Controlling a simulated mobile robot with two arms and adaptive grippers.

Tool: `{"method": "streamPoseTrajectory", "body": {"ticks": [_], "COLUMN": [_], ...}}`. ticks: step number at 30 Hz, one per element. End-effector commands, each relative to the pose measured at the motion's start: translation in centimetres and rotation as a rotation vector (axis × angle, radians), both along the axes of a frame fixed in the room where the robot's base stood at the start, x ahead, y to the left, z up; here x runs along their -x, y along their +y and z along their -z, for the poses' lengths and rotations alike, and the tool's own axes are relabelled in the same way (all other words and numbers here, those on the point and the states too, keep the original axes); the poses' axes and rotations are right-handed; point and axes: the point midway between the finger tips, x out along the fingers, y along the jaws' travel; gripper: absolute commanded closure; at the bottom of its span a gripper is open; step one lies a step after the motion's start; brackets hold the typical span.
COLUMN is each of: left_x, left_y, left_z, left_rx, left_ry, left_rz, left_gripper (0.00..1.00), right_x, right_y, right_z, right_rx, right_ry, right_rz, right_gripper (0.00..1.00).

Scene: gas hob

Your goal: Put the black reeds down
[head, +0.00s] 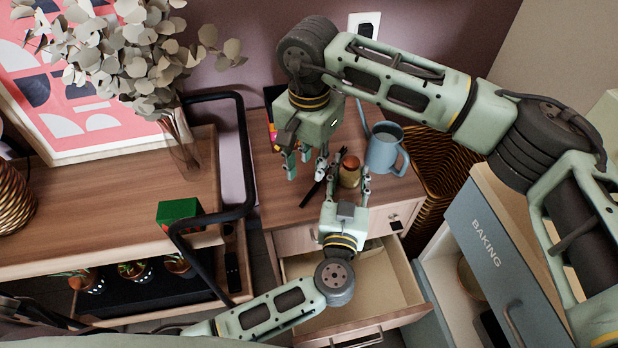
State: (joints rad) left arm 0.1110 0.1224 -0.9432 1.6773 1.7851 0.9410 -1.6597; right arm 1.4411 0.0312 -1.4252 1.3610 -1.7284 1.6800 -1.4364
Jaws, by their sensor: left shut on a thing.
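The black reeds (312,191) show as thin dark sticks slanting over the wooden cabinet top, left of a small brown jar (350,172). They appear to lie on the top, but contact is hard to tell. My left gripper (349,182) reaches up from below and is shut on the jar, with a finger on each side. My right gripper (306,167) points down just above and left of the reeds. Its fingers are apart and it looks empty. The upper reed ends are partly hidden near the jar and fingers.
A blue-grey watering can (383,150) stands right of the jar on the cabinet top (275,195). An open drawer (385,280) lies below my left gripper. A black tubular frame (243,150) is left. A wicker basket (440,165) stands right.

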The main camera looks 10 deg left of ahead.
Motion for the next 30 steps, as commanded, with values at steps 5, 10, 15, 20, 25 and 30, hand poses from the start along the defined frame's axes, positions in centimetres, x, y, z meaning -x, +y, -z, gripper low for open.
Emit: {"method": "streamPoseTrajectory", "body": {"ticks": [5, 10, 15, 20, 25, 30], "left_x": [0.0, 0.0, 0.0, 0.0, 0.0, 0.0], "left_y": [0.0, 0.0, 0.0, 0.0, 0.0, 0.0], "left_z": [0.2, 0.1, 0.2, 0.1, 0.1, 0.1], "left_rx": [0.000, 0.000, 0.000, 0.000, 0.000, 0.000], "left_ry": [0.003, 0.003, 0.003, 0.003, 0.003, 0.003], "left_rz": [0.000, 0.000, 0.000, 0.000, 0.000, 0.000], "left_gripper": [0.92, 0.92, 0.92, 0.92, 0.92, 0.92], "right_x": [0.0, -0.5, -0.6, -0.5, -0.6, -0.6], "right_y": [0.0, 0.1, 0.1, 0.1, 0.1, 0.1], "right_z": [-2.6, -3.3, -1.9, 1.1, 3.2, 4.1], "right_rx": [0.000, 0.001, 0.000, 0.001, -0.001, 0.000], "right_ry": [-0.002, -0.002, 0.003, 0.004, 0.002, 0.001], "right_rz": [-0.001, 0.001, -0.001, 0.000, 0.000, 0.000], "right_gripper": [0.72, 0.81, 0.81, 0.81, 0.81, 0.81]}}
